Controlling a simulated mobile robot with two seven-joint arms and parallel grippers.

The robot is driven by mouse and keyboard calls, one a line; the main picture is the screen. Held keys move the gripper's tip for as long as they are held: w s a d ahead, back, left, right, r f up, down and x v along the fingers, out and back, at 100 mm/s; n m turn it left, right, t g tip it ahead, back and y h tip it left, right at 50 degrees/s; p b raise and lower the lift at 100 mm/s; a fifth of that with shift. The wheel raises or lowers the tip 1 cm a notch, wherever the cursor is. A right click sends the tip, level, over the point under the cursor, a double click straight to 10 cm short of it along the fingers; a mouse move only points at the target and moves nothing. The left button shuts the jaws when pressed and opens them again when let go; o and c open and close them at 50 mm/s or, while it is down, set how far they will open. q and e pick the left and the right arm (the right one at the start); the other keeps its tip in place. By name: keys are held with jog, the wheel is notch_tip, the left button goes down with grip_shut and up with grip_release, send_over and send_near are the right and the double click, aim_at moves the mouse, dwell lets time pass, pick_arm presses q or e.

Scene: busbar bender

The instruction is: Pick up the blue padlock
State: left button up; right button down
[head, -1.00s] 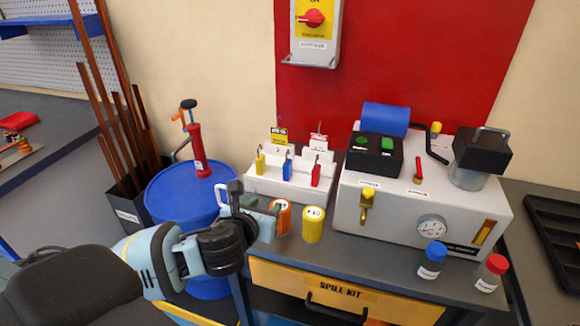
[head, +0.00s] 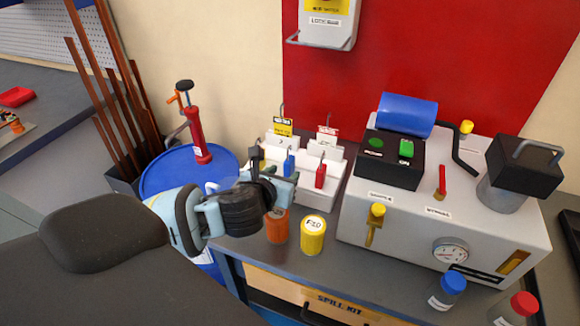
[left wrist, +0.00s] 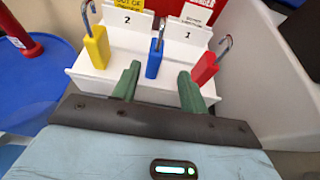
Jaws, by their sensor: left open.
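The blue padlock (left wrist: 154,60) stands upright in the white rack (left wrist: 100,80), between a yellow padlock (left wrist: 97,48) and a red padlock (left wrist: 205,68) in the left wrist view. In the head view the blue padlock (head: 289,166) shows just above my left gripper (head: 284,180). In the left wrist view my left gripper (left wrist: 158,88) is open and empty. Its two green fingers point toward the rack, with the blue padlock ahead and between them. The right finger is close to the red padlock; I cannot tell if they touch. My right gripper is out of view.
An orange can (head: 277,226) and a yellow can (head: 312,236) stand in front of the rack. A white machine (head: 400,225) with a gauge stands to the right. A blue drum (head: 160,180) with a red hand pump (head: 197,135) is at the left.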

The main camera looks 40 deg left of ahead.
aim_at(286, 168)
pick_arm(q)
jog(key=shift+a+b+x, duration=0.2)
jog(key=shift+x, duration=1.55)
jog(key=shift+a+b+x, duration=0.15)
jog(key=shift+a+x, duration=0.05)
jog(key=shift+x, duration=1.6)
jog(key=shift+s, duration=0.1)
grip_shut()
